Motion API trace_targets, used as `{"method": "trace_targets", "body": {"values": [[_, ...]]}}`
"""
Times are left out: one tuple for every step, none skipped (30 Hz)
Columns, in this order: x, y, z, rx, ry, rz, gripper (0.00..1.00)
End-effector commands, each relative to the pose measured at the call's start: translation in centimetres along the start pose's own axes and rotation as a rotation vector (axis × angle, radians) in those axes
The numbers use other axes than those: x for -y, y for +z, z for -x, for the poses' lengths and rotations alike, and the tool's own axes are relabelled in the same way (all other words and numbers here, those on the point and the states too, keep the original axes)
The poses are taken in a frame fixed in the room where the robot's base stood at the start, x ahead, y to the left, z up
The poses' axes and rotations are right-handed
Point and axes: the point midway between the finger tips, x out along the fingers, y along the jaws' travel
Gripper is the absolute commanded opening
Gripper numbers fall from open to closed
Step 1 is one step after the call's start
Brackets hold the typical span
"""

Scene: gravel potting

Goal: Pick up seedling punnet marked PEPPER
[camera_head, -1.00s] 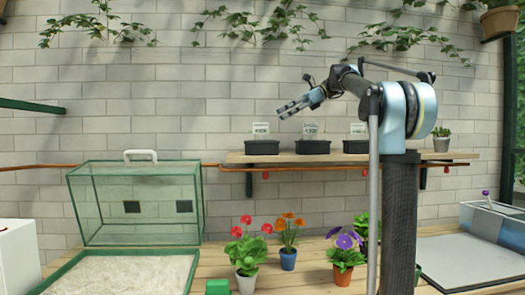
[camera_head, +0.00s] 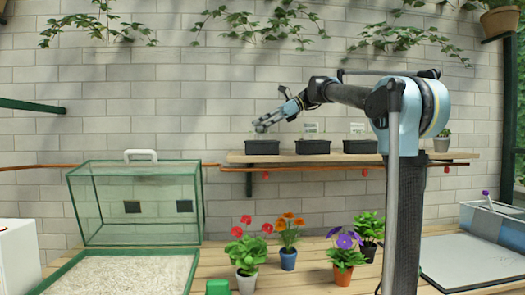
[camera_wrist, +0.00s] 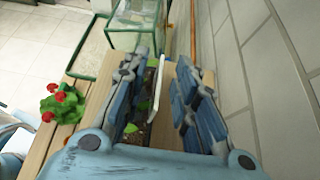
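Three black seedling punnets with upright clear labels stand in a row on the wall shelf: left (camera_head: 262,147), middle (camera_head: 312,147) and right (camera_head: 360,147). The label print is too small to read, so I cannot tell which is PEPPER. My gripper (camera_head: 260,126) is just above the left punnet and covers its label. In the wrist view my gripper (camera_wrist: 157,72) is open, with a pale label seen edge-on between its fingers. Dark soil and green leaves of the punnet (camera_wrist: 140,130) show below, partly hidden by the left finger. I see no clear contact.
The wooden shelf (camera_head: 235,158) has a copper pipe along its front and a small potted plant (camera_head: 441,140) at its right. Below are several flowers in pots, a glass case (camera_head: 135,205) and a gravel tray (camera_head: 70,262). The wall (camera_wrist: 260,75) is close beside my gripper.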

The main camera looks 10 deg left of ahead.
Motion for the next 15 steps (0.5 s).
{"method": "trace_targets", "body": {"values": [[-0.04,0.01,-0.26,0.000,0.001,0.000,0.27],[-0.03,0.00,-0.31,0.000,0.001,0.000,0.27],[-0.02,-0.01,-0.31,0.000,0.000,0.000,0.27],[-0.01,-0.01,-0.29,0.000,0.000,-0.001,0.27],[-0.01,-0.01,-0.27,0.000,0.000,-0.001,0.27],[-0.01,-0.01,-0.26,0.000,0.000,-0.001,0.27],[-0.01,-0.01,-0.26,0.000,0.000,-0.001,0.27],[-0.01,-0.01,-0.25,0.000,0.000,-0.001,0.20],[0.00,-0.02,-0.24,0.000,0.000,-0.001,0.11],[0.00,-0.02,-0.23,0.000,0.000,-0.001,0.04],[0.01,-0.03,-0.22,0.000,0.000,-0.001,0.00],[0.01,-0.03,-0.21,0.000,-0.001,-0.001,0.00],[0.02,-0.04,-0.20,0.000,-0.001,-0.001,0.00],[0.02,-0.04,-0.19,0.000,-0.001,-0.001,0.00],[0.03,-0.07,-0.13,0.000,-0.001,-0.001,0.00]]}}
